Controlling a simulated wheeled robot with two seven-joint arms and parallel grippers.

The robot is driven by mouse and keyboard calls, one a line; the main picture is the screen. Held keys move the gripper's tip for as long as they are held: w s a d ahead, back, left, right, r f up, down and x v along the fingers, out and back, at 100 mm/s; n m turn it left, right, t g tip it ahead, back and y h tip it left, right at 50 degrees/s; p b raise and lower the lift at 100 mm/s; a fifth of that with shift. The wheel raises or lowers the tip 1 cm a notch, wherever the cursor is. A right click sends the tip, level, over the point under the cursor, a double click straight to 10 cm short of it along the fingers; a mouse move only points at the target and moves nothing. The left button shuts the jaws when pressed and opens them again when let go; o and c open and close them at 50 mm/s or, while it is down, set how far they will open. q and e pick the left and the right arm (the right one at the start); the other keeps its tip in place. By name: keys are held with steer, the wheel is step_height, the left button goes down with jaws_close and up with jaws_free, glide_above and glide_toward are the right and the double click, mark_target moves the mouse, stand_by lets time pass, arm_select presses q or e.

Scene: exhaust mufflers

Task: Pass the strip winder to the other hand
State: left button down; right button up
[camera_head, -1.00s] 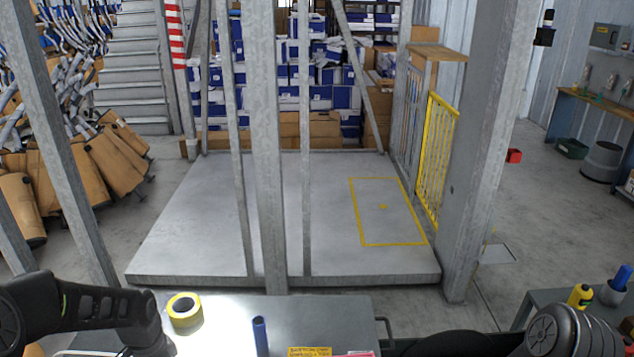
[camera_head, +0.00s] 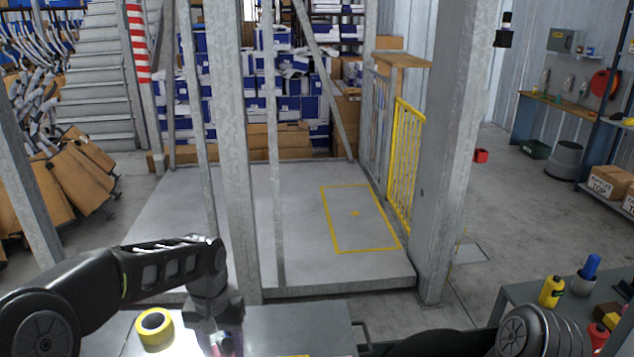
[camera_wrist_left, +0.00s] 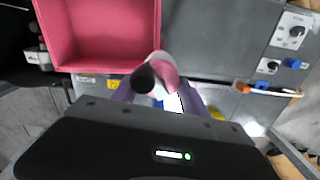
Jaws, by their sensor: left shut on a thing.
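My left gripper (camera_head: 222,344) is low over the grey workbench, to the right of the yellow tape roll. In the left wrist view its fingers (camera_wrist_left: 158,97) are shut on a pale pink and white piece with a dark round end, which I take to be the strip winder (camera_wrist_left: 166,68). Its far side is hidden by the fingers and the wrist housing. In the head view the held piece is mostly hidden at the bottom edge. My right gripper is not in view; only dark parts of my right arm show at the bottom right.
The yellow tape roll (camera_head: 154,329) lies on the workbench (camera_head: 310,322). A pink bin (camera_wrist_left: 100,67) is beside the held piece in the wrist view. A side table (camera_head: 520,290) with a yellow bottle (camera_head: 551,292) stands at right. Grey posts (camera_head: 236,150) rise beyond the bench.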

arm_select(q)
steer(key=d+r+m, duration=0.2)
steer(key=d+m, duration=0.2)
steer(key=d, duration=0.4)
steer(key=d+r+m, duration=0.3)
steer(key=d+m, duration=0.1)
steer(key=d, duration=0.5)
steer(key=shift+s, duration=0.25)
steer(key=shift+d, duration=0.2)
steer(key=d+f, duration=0.4)
steer(key=d, duration=0.3)
steer(key=shift+f, duration=0.4)
steer(key=shift+a, duration=0.1)
